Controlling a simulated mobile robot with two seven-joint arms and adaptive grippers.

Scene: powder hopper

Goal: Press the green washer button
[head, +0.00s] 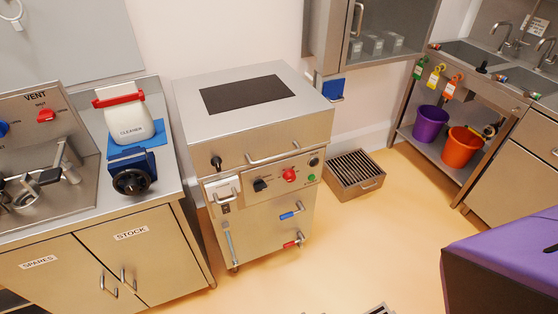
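A steel cabinet unit (255,130) with a dark top plate stands in the middle of the head view. Its front panel carries a small green button (311,178) at the right end. A red knob (289,174) and a black knob (261,185) sit to the left of the green button. No label tells me clearly that this unit is the washer. Neither of my grippers is in view, and nothing touches the green button.
A counter (180,190) with a cleaner container (130,120) stands left. A slatted steel box (355,172) lies on the floor to the unit's right. Purple (430,123) and orange (461,147) buckets sit under the sink. A purple-topped block (510,250) fills the lower right. Floor before the unit is mostly clear.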

